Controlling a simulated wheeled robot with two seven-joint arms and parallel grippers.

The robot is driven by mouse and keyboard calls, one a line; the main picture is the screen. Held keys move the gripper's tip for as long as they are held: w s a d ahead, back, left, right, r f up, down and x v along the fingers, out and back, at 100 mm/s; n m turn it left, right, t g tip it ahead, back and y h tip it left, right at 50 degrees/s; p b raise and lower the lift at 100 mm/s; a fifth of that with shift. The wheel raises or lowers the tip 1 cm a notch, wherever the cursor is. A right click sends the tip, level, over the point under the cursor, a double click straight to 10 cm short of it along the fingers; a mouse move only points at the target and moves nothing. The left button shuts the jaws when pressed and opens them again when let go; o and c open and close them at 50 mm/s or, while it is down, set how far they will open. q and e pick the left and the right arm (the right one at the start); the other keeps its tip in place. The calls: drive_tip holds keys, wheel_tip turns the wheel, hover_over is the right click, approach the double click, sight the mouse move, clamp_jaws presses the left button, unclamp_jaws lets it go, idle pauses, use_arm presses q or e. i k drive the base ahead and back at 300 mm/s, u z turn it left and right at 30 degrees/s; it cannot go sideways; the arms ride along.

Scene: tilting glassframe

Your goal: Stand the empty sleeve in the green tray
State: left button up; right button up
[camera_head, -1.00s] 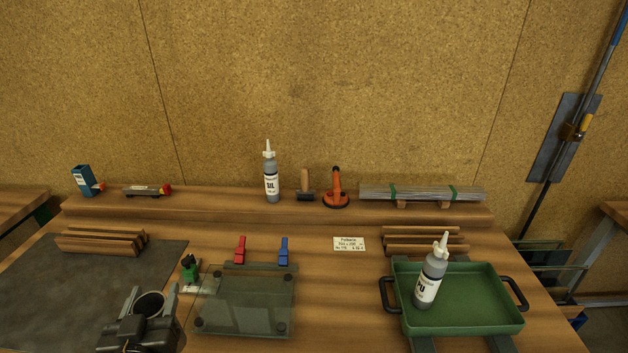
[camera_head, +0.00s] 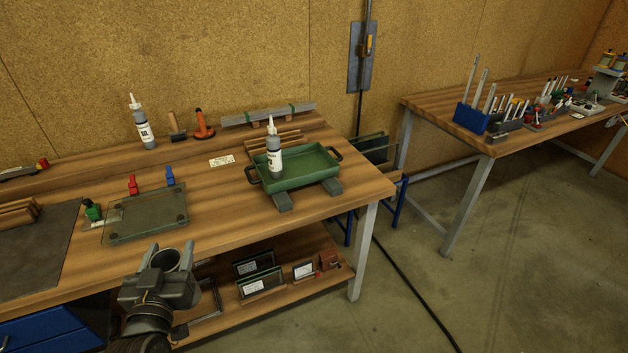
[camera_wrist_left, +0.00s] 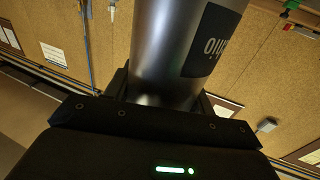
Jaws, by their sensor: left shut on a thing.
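My left gripper (camera_head: 169,254) is shut on a grey cylindrical sleeve (camera_head: 166,262), with its open round end facing up. It appears in front of the bench's front edge, left of and nearer than the tray. In the left wrist view the sleeve (camera_wrist_left: 165,55) is a smooth dark grey tube with a black label between the fingers. The green tray (camera_head: 318,170) rests on grey supports near the bench's right end. A white-capped grey bottle (camera_head: 275,158) stands upright in its left part. My right gripper is not in view.
A glass pane (camera_head: 146,216) with red (camera_head: 133,186) and blue (camera_head: 170,177) clamps lies on the bench left of the tray. Wooden strips (camera_head: 275,143) lie behind the tray. A lower shelf (camera_head: 320,282) holds framed panels. Open floor lies right of the bench.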

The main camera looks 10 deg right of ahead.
sight(316, 170)
drive_tip(key=z, duration=0.45)
drive_tip(key=i, duration=0.4)
drive_tip(key=z, duration=0.7)
drive_tip(key=i, duration=0.5)
drive_tip(key=z, duration=0.1)
